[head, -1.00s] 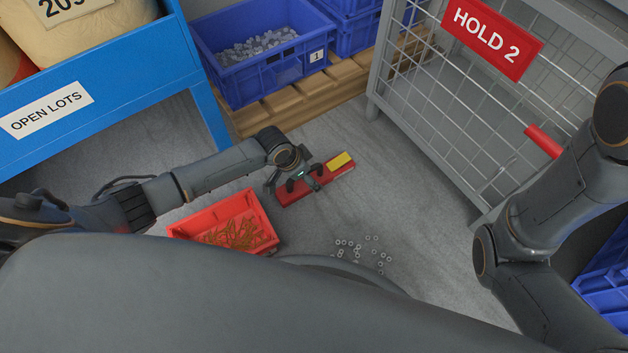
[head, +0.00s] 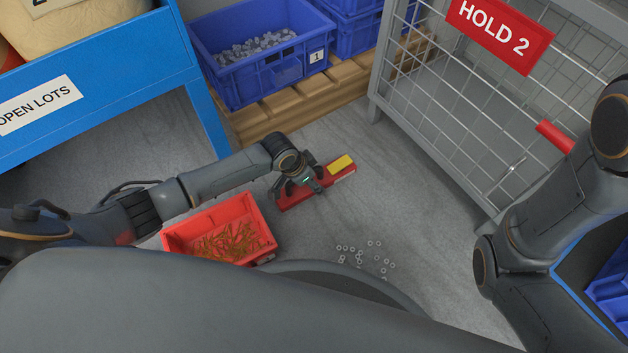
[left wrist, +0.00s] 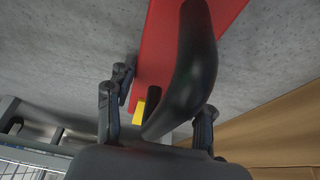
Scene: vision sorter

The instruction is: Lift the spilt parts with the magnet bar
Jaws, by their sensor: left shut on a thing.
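The magnet bar (head: 320,183) is a red bar with a yellow block at its right end, above the grey floor in the head view. My left gripper (head: 300,188) is shut on its black handle. The left wrist view shows the handle (left wrist: 190,70) and the red bar (left wrist: 154,65) between the fingers (left wrist: 157,117). Whether the bar touches the floor I cannot tell. The spilt parts (head: 362,258), small pale ring-like nuts, lie scattered on the floor nearer to me, apart from the bar. My right arm shows at the right, but its gripper is out of view.
A red bin (head: 262,215) of brass-coloured parts stands left of the nuts. A blue crate (head: 262,85) of grey parts sits on a wooden pallet (head: 290,112). A wire cage marked HOLD 2 (head: 445,125) stands at right, a blue rack (head: 110,98) at left. The floor between is clear.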

